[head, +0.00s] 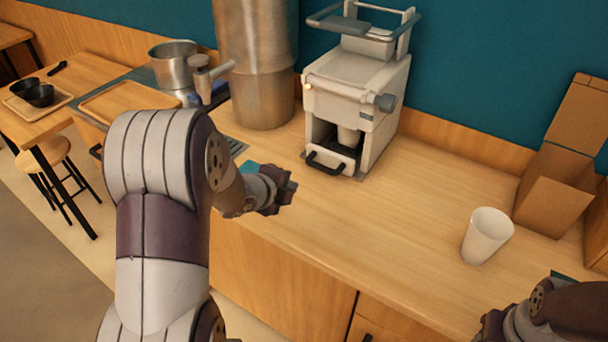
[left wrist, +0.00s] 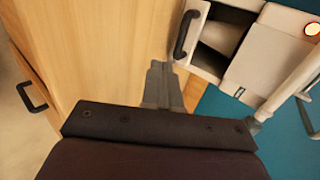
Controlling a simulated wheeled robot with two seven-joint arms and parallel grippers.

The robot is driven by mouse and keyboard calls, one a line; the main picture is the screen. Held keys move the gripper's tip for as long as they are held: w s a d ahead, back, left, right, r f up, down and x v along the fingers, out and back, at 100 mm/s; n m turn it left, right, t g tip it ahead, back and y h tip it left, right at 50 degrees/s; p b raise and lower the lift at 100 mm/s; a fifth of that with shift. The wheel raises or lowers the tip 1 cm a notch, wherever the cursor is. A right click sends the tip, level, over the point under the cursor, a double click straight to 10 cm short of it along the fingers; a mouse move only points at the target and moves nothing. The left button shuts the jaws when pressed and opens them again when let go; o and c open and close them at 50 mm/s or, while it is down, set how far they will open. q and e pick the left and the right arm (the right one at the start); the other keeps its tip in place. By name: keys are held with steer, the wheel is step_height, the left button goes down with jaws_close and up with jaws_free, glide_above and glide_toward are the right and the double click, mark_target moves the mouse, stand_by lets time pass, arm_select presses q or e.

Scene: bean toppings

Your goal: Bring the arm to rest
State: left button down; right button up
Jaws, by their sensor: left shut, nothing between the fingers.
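My left arm reaches in from the left in the head view. Its gripper (head: 286,193) is held over the front edge of the wooden counter (head: 400,225), in front of and to the left of the white machine (head: 358,85), apart from it. In the left wrist view the left gripper's fingers (left wrist: 158,75) are together with nothing between them. The machine's black handle (left wrist: 186,34) shows just past the fingertips in that view. My right arm shows at the lower right of the head view; its gripper (head: 492,324) is partly cut off by the bottom edge.
A white cup (head: 487,236) stands on the counter at the right, near the right arm. Brown cardboard boxes (head: 557,160) stand behind it. A tall metal cylinder (head: 257,65), a metal pot (head: 174,65) and a wooden tray (head: 130,102) are at the left. The counter's middle is clear.

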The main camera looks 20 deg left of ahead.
arm_select(q)
steer(key=s+a+f+n, duration=0.1)
steer(key=n, duration=0.1)
steer(key=s+a+f+n+g+y, duration=0.1)
steer(key=n, duration=0.1)
steer(key=s+n+g+y, duration=0.1)
steer(key=n, duration=0.1)
steer(key=shift+s+a+f, duration=0.1)
steer(key=shift+a+f, duration=0.3)
steer(key=s+d+r+n+g+p, duration=0.2)
steer(key=s+d+n+g, duration=0.1)
steer(key=s+d+n, duration=0.3)
steer(key=s+d+r+n+g+p, duration=0.3)
steer(key=s+d+n+g, duration=0.1)
steer(key=s+d+n, duration=0.2)
steer(key=shift+s+d+r+n+h, duration=0.35)
steer(key=shift+s+n, duration=0.25)
steer(key=shift+s, duration=0.55)
